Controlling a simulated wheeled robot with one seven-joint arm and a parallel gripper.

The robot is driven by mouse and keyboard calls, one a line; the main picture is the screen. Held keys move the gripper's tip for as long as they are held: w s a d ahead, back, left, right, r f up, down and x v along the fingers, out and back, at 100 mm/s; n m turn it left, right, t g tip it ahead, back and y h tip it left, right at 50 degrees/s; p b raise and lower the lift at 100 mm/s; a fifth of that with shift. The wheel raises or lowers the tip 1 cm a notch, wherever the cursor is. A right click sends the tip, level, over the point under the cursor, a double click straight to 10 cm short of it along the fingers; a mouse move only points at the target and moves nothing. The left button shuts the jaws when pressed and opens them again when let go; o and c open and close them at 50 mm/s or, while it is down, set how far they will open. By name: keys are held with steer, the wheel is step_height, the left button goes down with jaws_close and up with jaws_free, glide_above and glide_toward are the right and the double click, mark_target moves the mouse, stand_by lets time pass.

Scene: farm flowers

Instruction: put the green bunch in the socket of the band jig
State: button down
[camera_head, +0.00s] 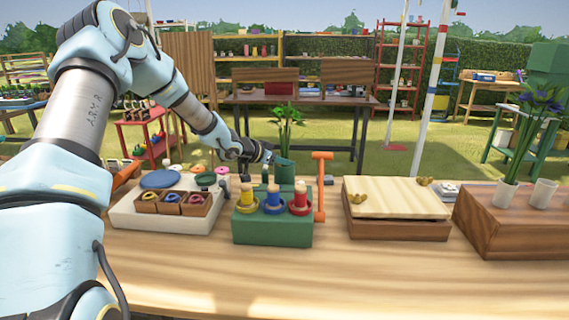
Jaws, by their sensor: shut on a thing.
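The green bunch (287,124) of long leaves stands roughly upright beyond the middle of the bench. My gripper (267,156) is at its lower part, seen small and from behind, and is shut on it; the fingertips are hard to make out. A green block (272,233), which looks like the band jig, carries yellow, blue and red ringed pegs along its front. A dark green upright piece (285,172) stands at its back, just below the bunch. I cannot tell whether this is the socket, or whether the stems touch it. The stem ends are hidden.
Left of the jig is a pale tray (165,222) with small boxes of coloured rings. An orange upright tool (321,188) stands close on the jig's right. Farther right are a lidded wooden box (398,229) and a wooden block (520,240) with purple flowers. The front bench is clear.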

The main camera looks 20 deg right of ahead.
steer(key=shift+f, duration=0.1)
steer(key=c, duration=0.7)
jaws_free()
steer(key=shift+o, duration=0.2)
steer(key=v, duration=1.2)
steer(key=s+a+f+n+t+y, duration=0.15)
steer(key=a+n+y, duration=0.3)
steer(key=a, duration=0.75)
steer(key=s+a+f+n+t+y, duration=0.1)
steer(key=s+a+n+y, duration=0.3)
steer(key=a, duration=0.7)
steer(key=s+a+n+g+y, duration=0.1)
steer(key=s+a+n+g, duration=0.1)
steer(key=s+a, duration=0.2)
steer(key=s+a+n+g+y, duration=0.2)
steer(key=s+a, duration=0.3)
steer(key=s, duration=0.6)
steer(key=shift+r+n+b, duration=0.2)
steer(key=shift+n+b, duration=0.1)
steer(key=shift+n, duration=0.25)
